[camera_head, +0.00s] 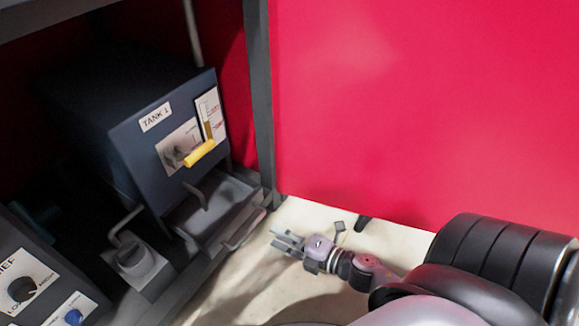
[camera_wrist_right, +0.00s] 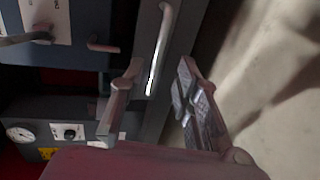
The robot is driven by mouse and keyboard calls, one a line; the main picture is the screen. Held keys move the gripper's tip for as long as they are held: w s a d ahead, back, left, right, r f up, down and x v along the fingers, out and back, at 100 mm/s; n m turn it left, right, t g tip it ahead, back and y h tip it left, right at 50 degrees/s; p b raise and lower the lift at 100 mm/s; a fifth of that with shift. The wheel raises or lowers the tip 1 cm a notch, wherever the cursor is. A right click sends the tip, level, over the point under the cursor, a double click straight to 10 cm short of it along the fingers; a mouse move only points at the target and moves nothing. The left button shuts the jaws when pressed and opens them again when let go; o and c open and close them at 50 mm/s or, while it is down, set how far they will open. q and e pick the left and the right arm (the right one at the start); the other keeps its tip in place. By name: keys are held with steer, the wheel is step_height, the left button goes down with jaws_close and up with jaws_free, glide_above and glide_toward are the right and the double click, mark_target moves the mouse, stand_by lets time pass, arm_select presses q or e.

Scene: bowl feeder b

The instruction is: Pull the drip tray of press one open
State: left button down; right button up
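A dark box labelled TANK 1 (camera_head: 155,117) stands on the shelf at left in the head view; I see no label reading press one. Below it is a shallow grey tray (camera_head: 222,190), with a bar handle (camera_head: 246,229) at its front. In the right wrist view, a pale bar handle (camera_wrist_right: 163,45) runs up the picture, its lower end appearing between the fingers. My right gripper (camera_head: 283,240) is open and empty, just right of the tray's handle in the head view. Its spread fingers also show in the wrist view (camera_wrist_right: 160,70). My left gripper is not in view.
The box has a yellow handle (camera_head: 200,153) on its front. A grey fitting with a bent handle (camera_head: 134,258) stands left of the tray. A dark frame post (camera_head: 260,95) rises behind, beside a red panel (camera_head: 420,90). Pale floor (camera_head: 315,212) lies open in front.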

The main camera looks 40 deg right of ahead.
steer(key=shift+v, duration=1.3)
steer(key=shift+s, duration=0.1)
